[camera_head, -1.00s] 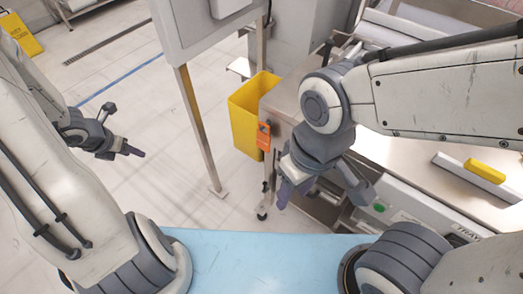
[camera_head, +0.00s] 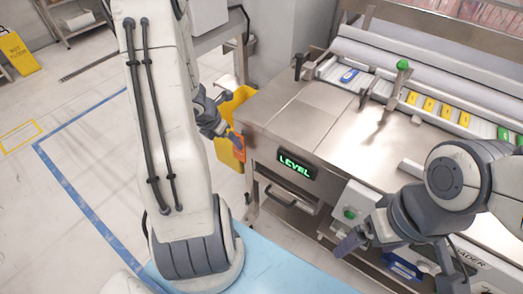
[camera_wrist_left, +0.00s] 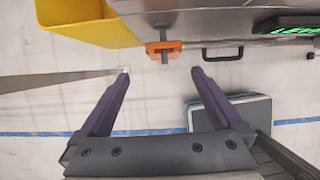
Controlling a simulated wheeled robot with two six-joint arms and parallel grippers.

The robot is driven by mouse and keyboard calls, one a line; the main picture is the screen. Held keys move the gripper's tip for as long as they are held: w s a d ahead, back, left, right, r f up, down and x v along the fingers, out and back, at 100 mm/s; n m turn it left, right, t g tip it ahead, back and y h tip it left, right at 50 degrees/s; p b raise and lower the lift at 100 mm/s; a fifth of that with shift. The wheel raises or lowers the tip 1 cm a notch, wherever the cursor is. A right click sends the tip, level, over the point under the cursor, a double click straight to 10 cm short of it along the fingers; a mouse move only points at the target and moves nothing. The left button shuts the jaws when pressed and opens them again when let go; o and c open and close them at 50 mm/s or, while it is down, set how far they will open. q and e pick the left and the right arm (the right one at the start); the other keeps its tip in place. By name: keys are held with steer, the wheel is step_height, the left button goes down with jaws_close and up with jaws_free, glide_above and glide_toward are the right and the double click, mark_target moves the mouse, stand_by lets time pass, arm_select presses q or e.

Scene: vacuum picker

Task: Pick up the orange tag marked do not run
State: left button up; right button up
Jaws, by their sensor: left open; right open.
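The orange tag (camera_wrist_left: 163,47) hangs on a grey peg on the front of the steel machine, upper middle of the left wrist view. Its lettering cannot be read. In the head view the tag (camera_head: 239,148) is partly hidden at the machine's left corner, beside my left gripper (camera_head: 231,136). In the left wrist view that gripper (camera_wrist_left: 160,78) is open and empty; the tag lies beyond its fingertips, about midway between them, apart from both. My right gripper (camera_head: 398,260) is open near the machine's front at lower right.
A yellow bin (camera_wrist_left: 90,22) stands just left of the tag; a black handle (camera_wrist_left: 222,54) is to its right. The machine has a green LEVEL display (camera_head: 295,164) and several coloured pieces on top. A blue-topped surface (camera_head: 275,265) lies at lower middle.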

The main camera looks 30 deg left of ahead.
mark_target(238, 151)
arm_select(q)
steer(key=b+x, duration=0.1)
steer(key=x, duration=0.2)
steer(key=b+x, duration=0.2)
steer(key=x, duration=0.1)
steer(key=b+x, duration=0.2)
steer(key=x, duration=0.2)
steer(key=shift+s+d, duration=0.15)
steer(key=shift+d, duration=0.2)
steer(key=shift+f, duration=0.35)
steer(key=c, duration=1.3)
